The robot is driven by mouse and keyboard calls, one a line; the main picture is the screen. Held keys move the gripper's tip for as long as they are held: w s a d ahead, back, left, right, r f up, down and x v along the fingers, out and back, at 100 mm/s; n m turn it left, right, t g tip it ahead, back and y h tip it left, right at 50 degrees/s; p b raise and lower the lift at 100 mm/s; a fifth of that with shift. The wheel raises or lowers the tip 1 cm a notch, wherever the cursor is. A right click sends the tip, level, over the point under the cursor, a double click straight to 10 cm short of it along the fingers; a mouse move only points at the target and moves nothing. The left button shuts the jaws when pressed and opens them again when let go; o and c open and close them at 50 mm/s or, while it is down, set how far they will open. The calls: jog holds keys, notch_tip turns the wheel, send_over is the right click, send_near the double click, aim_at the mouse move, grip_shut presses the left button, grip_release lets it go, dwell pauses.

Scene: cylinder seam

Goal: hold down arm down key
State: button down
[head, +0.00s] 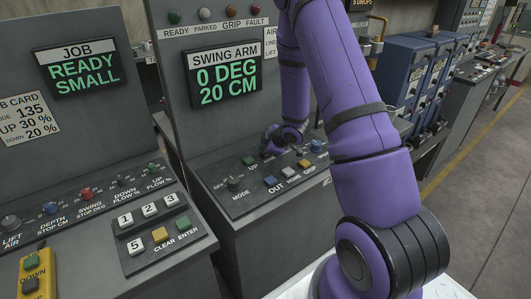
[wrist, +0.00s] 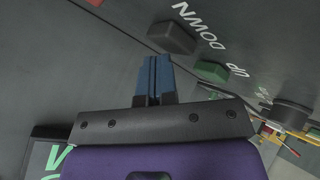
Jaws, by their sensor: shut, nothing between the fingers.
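In the wrist view, a dark grey key (wrist: 172,37) sits beside the word DOWN on the swing arm panel. A green key (wrist: 212,72) sits beside the word UP. My gripper (wrist: 155,60) has its two blue fingers together, with nothing between them. Their tips are close to the dark key, just short of it in the picture; I cannot tell whether they touch the panel. In the head view, my gripper (head: 268,153) is low over the swing arm panel, right of the green key (head: 249,160), and hides the DOWN key. The swing arm display (head: 225,80) reads 0 DEG, 20 CM.
A mode knob (head: 234,183), a blue key (head: 270,181) and other keys share the sloping panel. At left are a job display (head: 78,68) reading READY SMALL, a keypad (head: 159,234) and a yellow pendant (head: 37,274). Blue cabinets (head: 410,70) stand behind my arm.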

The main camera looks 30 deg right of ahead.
jog(key=shift+r, duration=0.6)
jog(key=shift+r, duration=0.1)
jog(key=shift+r, duration=2.45)
notch_tip(320, 180, up, 13)
jog(key=m+h, duration=0.3)
send_over(266, 160)
jog(key=s+a+r+m+h, duration=0.2)
jog(key=s+a+r+m, duration=0.1)
jog(key=s+r, duration=0.45)
jog(key=s+a+r+m+g+y, duration=0.1)
jog(key=s+a+r+m+g, duration=0.1)
jog(key=s, duration=1)
jog(key=s+a+r+m+g+y, duration=0.1)
jog(key=s+a+r+m, duration=0.2)
jog(key=s+a+r, duration=0.4)
jog(key=s+a, duration=0.2)
jog(key=s, duration=0.3)
jog(key=shift+s+m+g+y, duration=0.15)
jog(key=shift+m+g+y, duration=0.25)
